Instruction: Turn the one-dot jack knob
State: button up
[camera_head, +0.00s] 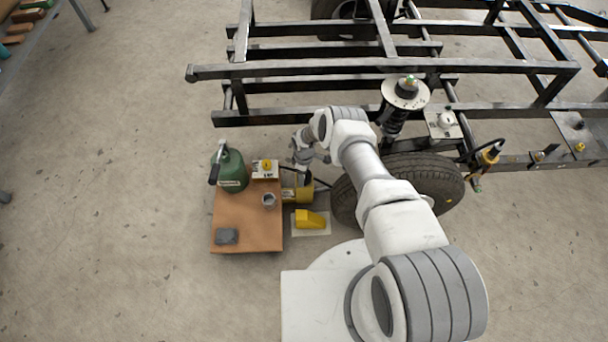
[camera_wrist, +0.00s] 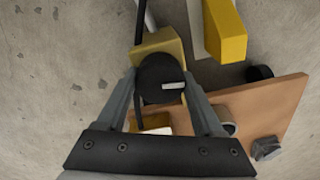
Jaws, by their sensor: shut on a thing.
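A round black knob (camera_wrist: 158,72) with a pale bar mark sits on a yellow jack block (camera_wrist: 168,42). I cannot make out a dot on the knob. My gripper (camera_wrist: 160,84) has one finger on each side of the knob and is shut on it. In the head view, my gripper (camera_head: 304,176) reaches down over the yellow jack (camera_head: 298,194) between the brown board and the tyre; the knob cannot be told apart there. A thin dark rod (camera_wrist: 139,24) runs up from the block.
The brown board (camera_head: 240,228) holds a green can (camera_head: 231,171), a pale box with a yellow top (camera_head: 265,168), a small cup (camera_head: 269,200) and a grey block (camera_head: 227,236). A yellow wedge (camera_head: 308,219), the tyre (camera_head: 428,182) and a black frame (camera_head: 330,69) are near.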

jog(key=shift+s+n, duration=0.15)
jog(key=shift+n, duration=0.65)
jog(key=o, duration=1.4)
notch_tip(320, 180, up, 17)
jog(key=p, duration=0.7)
jog(key=shift+r, duration=0.2)
